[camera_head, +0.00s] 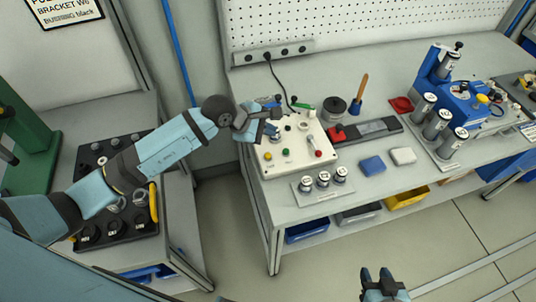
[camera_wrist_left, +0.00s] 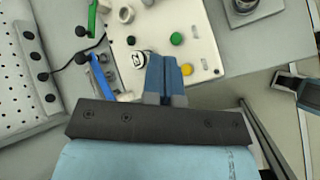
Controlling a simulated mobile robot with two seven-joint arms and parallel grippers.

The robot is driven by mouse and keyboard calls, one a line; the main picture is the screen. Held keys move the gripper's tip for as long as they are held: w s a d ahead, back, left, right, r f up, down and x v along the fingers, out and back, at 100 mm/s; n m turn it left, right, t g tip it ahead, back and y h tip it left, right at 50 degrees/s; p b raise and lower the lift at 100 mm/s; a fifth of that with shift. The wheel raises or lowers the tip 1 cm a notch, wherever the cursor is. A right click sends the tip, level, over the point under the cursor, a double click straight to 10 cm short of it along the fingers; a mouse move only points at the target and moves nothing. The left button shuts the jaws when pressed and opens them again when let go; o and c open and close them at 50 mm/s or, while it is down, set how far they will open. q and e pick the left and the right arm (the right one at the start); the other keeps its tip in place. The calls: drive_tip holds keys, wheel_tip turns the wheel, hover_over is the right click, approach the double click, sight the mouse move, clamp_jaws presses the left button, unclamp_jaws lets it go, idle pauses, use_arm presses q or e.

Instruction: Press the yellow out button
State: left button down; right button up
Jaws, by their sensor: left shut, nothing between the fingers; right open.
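A yellow button (camera_head: 268,156) sits near the front left corner of the sloped white control box (camera_head: 270,170) on the bench. In the left wrist view the yellow button (camera_wrist_left: 187,70) shows just right of the fingertips. My left gripper (camera_head: 272,123) is shut and empty, over the rear left part of the box; its blue fingers (camera_wrist_left: 170,62) also show in the left wrist view. I cannot tell whether they touch the panel. A green button (camera_head: 286,151) and a red button (camera_head: 318,153) share the panel. My right gripper (camera_head: 381,286) is open and empty, low at the front.
Three small cylinders stand on a plate (camera_head: 323,192) before the box. A blue machine (camera_head: 470,105) stands farther right.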

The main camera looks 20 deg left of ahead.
use_arm(q)
drive_tip(key=b, duration=0.4)
hover_over(268, 156)
wheel_tip(268, 156, down, 7)
drive_tip(key=shift+f, duration=0.1)
drive_tip(key=shift+f+b, duration=0.35)
drive_tip(key=shift+f, duration=0.1)
idle(1.3)
drive_tip(key=shift+f+b, duration=0.4)
drive_tip(key=shift+b, duration=0.05)
drive_tip(key=shift+f+b, duration=0.5)
drive_tip(key=shift+f, duration=0.1)
idle(0.6)
drive_tip(key=shift+r, duration=0.1)
drive_tip(key=shift+r+p, duration=0.55)
drive_tip(key=shift+r, duration=0.35)
